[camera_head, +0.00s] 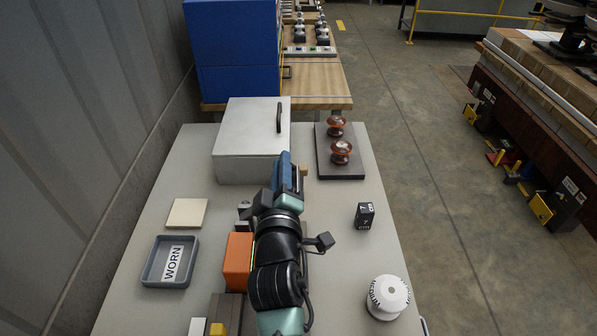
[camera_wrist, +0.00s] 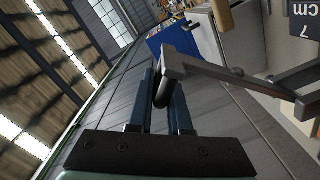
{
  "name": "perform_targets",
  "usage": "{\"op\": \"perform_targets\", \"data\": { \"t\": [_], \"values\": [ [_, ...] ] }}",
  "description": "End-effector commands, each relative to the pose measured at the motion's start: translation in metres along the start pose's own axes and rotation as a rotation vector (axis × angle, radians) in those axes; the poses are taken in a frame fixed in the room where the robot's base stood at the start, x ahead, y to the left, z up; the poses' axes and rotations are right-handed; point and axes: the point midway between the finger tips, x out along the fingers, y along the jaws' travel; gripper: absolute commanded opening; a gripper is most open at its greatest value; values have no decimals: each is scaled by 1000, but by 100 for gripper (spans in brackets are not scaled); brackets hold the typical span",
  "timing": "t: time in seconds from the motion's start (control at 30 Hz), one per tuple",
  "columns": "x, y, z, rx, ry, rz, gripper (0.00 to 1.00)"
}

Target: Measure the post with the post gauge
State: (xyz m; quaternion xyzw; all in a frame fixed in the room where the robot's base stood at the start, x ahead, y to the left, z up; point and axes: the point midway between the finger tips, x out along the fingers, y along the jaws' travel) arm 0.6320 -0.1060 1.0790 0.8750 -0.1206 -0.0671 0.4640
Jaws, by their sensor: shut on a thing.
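My gripper (camera_head: 287,180) is over the grey table, in front of the grey lidded box. In the wrist view its two blue fingers (camera_wrist: 164,95) are shut on the black grip of a grey, fork-like metal tool, which looks like the post gauge (camera_wrist: 205,68). The tool reaches out to the right, with prongs at its far end. I see no post between the prongs. In the head view my arm hides most of the tool. Two brown ribbed insulators (camera_head: 341,152) stand on a dark board (camera_head: 342,172); I cannot tell whether either is the post.
The lidded box (camera_head: 240,165) stands behind my gripper. A black "7 cm" block (camera_head: 365,216) and a white ribbed piece (camera_head: 388,297) are on the right. A tray marked WORN (camera_head: 152,281), a pale pad (camera_head: 187,213) and an orange block (camera_head: 238,262) are on the left.

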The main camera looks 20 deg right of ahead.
Motion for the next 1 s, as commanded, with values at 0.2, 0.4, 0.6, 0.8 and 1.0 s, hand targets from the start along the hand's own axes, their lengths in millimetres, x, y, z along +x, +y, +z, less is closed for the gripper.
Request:
{"op": "perform_targets", "data": {
  "t": [0.2,0.4,0.6,0.8,1.0],
  "values": [
    [0,-1,-35,-207,1,5,0],
    [1,-12,-64,-396,1,5,0],
    [1,-26,-88,-577,0,6,0],
    [1,-41,-107,-728,-2,7,0],
    [1,-53,-118,-834,-3,7,0]
  ]
}}
